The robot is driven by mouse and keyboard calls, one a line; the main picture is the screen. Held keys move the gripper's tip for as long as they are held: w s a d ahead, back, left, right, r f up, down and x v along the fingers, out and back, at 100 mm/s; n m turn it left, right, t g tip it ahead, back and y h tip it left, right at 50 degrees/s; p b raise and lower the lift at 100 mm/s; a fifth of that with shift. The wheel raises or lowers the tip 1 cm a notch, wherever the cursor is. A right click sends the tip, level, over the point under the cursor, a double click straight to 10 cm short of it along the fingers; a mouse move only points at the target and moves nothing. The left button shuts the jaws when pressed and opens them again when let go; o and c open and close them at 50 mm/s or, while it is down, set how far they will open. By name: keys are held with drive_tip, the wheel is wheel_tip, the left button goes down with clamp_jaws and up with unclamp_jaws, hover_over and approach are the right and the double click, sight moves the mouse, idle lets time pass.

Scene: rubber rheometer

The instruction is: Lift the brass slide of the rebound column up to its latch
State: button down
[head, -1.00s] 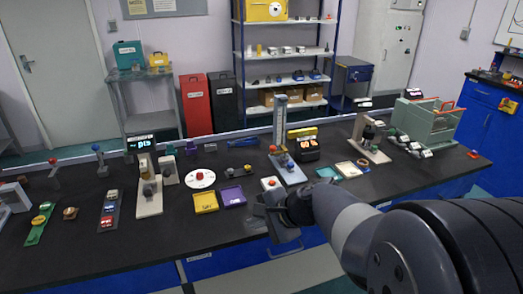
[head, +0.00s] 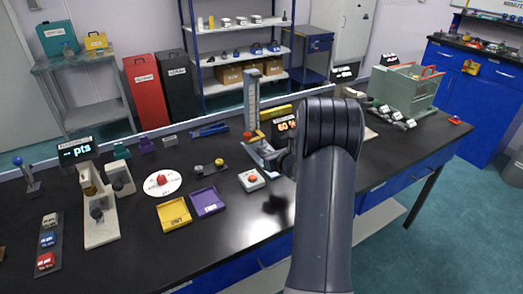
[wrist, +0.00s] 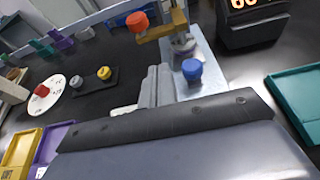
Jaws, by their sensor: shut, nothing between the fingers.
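The rebound column (head: 252,98) stands upright on its pale base plate toward the back of the bench. Its brass slide (wrist: 167,29) sits low on the column and carries an orange-red knob (wrist: 137,21); the knob also shows in the head view (head: 248,134). A blue knob (wrist: 192,69) stands on the base plate. My gripper (wrist: 158,86) is shut and empty. It points toward the column, in front of the slide and apart from it, beside the blue knob. In the head view my arm hides most of the gripper and part of the base.
A display box (wrist: 252,20) stands right of the column. A white box with a red button (head: 251,179) is in front of it. Yellow (head: 174,214) and purple (head: 207,202) trays lie to the left, a teal tray (wrist: 300,95) to the right. The bench front is clear.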

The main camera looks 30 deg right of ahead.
drive_tip(key=p+x, duration=0.2)
drive_tip(key=x, duration=0.6)
drive_tip(key=shift+w+a+f, duration=0.1)
drive_tip(key=shift+w+f, duration=0.05)
drive_tip(key=shift+w, duration=0.2)
